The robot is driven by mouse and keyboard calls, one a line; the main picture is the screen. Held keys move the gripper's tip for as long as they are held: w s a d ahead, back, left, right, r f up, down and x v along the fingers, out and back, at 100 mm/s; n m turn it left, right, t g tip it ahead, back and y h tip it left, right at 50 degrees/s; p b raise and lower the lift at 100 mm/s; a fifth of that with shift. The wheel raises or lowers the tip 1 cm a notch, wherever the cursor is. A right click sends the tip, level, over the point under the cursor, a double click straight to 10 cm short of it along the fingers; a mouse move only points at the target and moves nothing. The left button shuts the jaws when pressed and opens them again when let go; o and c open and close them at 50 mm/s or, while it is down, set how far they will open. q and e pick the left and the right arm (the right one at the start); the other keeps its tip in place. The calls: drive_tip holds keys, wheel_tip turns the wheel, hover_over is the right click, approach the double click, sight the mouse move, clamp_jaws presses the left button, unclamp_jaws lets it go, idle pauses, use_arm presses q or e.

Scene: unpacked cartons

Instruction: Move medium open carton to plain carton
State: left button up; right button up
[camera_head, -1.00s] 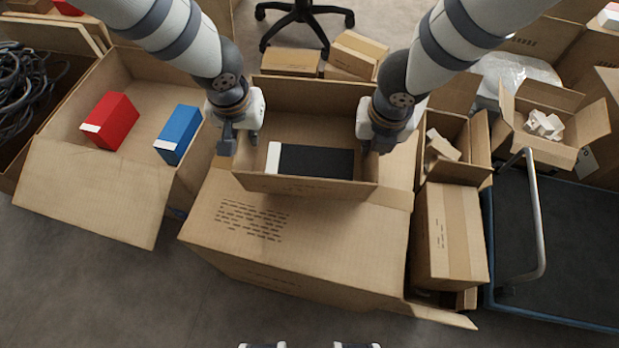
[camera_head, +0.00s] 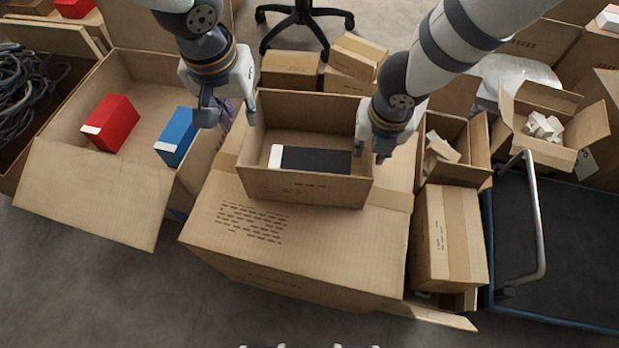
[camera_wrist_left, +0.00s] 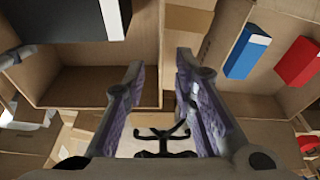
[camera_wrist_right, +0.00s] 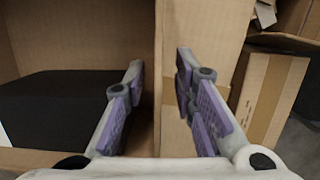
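The medium open carton (camera_head: 305,188) is upright on top of a large closed carton (camera_head: 330,250), which has rows of dark print. I cannot tell whether this large carton is the plain one. A black box with a white end (camera_head: 315,160) lies inside the open carton. It also shows in the left wrist view (camera_wrist_left: 60,25). My left gripper (camera_head: 228,115) is open and empty, above and left of the open carton's left wall, apart from it. My right gripper (camera_head: 370,152) is at the right wall, its fingers apart on either side of the wall in the right wrist view (camera_wrist_right: 160,85).
A wide open carton (camera_head: 90,190) at left holds a red box (camera_head: 110,122) and a blue box (camera_head: 177,136). Smaller cartons (camera_head: 447,230) and a blue-edged cart (camera_head: 550,240) stand at right. An office chair (camera_head: 303,20) and small cartons (camera_head: 290,70) are behind.

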use_arm(q)
drive_tip(key=shift+v, duration=1.1)
use_arm(e)
drive_tip(key=v, duration=1.2)
